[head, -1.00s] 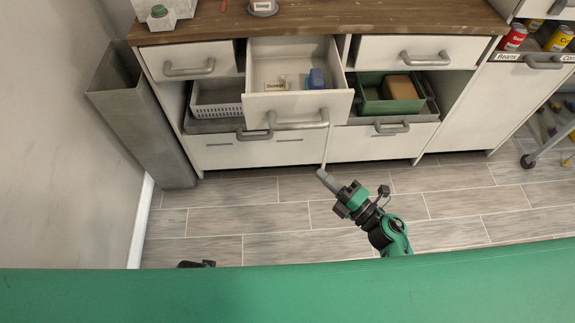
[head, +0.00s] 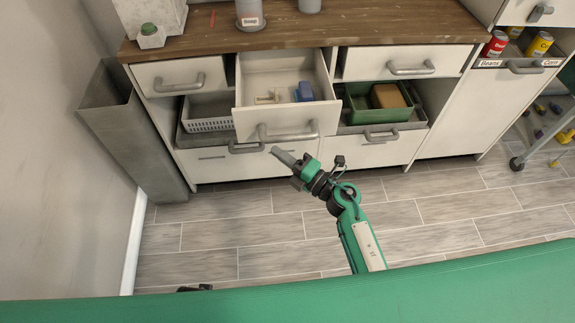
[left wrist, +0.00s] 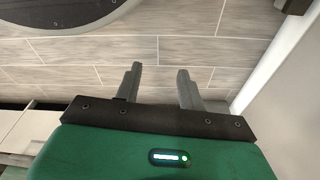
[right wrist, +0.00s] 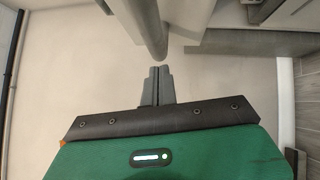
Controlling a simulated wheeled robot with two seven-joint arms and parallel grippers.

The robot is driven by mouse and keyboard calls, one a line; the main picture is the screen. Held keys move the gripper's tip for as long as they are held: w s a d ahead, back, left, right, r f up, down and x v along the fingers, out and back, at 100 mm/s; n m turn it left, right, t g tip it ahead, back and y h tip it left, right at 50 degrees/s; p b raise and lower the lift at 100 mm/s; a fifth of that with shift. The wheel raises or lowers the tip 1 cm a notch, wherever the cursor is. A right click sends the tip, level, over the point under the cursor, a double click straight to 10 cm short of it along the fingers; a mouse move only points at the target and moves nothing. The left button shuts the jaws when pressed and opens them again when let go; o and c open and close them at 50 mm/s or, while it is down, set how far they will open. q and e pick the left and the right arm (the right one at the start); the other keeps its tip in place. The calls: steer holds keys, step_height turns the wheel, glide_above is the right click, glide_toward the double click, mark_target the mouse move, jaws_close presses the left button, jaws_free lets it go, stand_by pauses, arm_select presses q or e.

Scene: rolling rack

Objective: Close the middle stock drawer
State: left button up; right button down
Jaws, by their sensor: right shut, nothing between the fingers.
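The middle stock drawer (head: 243,116) stands pulled out at the top centre of the white cabinet, with a blue item (head: 304,92) and a small pale item inside. Its grey bar handle (head: 290,136) runs along its front. My right gripper (head: 281,153) is shut and empty, just below and in front of that handle in the head view. In the right wrist view its closed fingertips (right wrist: 157,72) are close to a grey bar (right wrist: 150,30); I cannot tell whether they touch. My left gripper (left wrist: 160,85) is open and empty over the floor in the left wrist view.
The closed drawers at left (head: 150,75) and right (head: 355,62) flank the open one. Below, a white basket (head: 208,112) and a green bin (head: 365,115) sit in pulled-out trays. A grey bin (head: 130,135) stands at the left wall. The floor ahead is clear.

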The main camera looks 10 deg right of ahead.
steer(key=shift+w, duration=0.4)
steer(key=shift+w, duration=0.1)
